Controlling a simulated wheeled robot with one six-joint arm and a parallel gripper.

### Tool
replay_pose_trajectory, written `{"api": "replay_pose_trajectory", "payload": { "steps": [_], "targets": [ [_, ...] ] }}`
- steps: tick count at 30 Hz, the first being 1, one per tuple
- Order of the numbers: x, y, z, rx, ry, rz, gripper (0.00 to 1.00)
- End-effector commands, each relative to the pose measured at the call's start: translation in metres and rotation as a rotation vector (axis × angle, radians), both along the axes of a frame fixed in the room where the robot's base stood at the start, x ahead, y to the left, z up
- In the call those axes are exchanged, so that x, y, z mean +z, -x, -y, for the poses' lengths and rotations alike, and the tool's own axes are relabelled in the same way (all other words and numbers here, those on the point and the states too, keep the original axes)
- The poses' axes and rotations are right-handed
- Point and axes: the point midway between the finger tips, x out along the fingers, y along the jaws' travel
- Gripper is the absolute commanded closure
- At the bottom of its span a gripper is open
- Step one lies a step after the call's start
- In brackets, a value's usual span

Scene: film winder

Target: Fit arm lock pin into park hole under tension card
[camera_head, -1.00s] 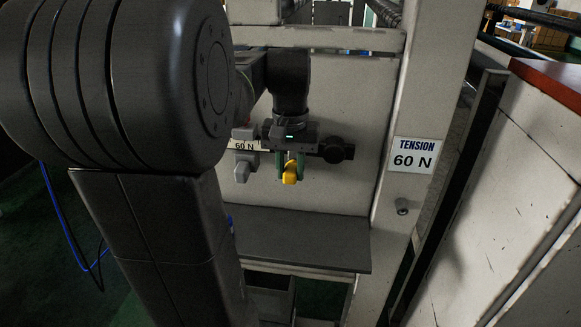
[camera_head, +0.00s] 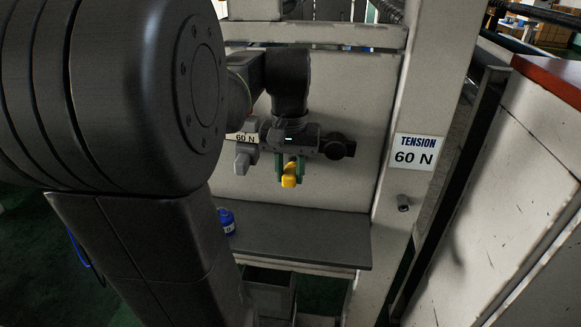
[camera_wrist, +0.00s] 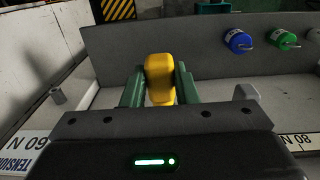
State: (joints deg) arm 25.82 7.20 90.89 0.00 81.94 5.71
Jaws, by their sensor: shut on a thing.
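My gripper (camera_head: 288,175) is shut on a yellow pin (camera_head: 290,180), with its green fingers on either side; the wrist view shows the yellow piece (camera_wrist: 159,80) between them. The pin's far end is hidden. The white card "TENSION 60 N" (camera_head: 414,152) is on the pale upright at right. Below it is a small grey round socket (camera_head: 403,202), which also shows in the wrist view (camera_wrist: 57,96) at left. My gripper is left of the socket and apart from it.
A pale cabinet (camera_head: 510,190) stands at right.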

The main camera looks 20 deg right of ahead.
Motion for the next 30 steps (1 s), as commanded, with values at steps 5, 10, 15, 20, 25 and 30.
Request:
{"api": "replay_pose_trajectory", "payload": {
  "steps": [5,10,15,20,25,30],
  "targets": [
    [0.0,0.005,-0.003,0.0,0.001,0.001,1.0],
    [0.0,0.006,-0.003,0.0,0.001,0.001,1.0],
    [0.0,0.006,-0.003,0.0,0.001,0.001,1.0],
    [0.0,0.01,-0.006,0.0,0.001,0.001,1.0],
    [0.001,0.021,-0.013,0.001,0.001,0.002,1.0],
    [0.001,0.032,-0.02,0.001,0.001,0.002,1.0]
  ]
}}
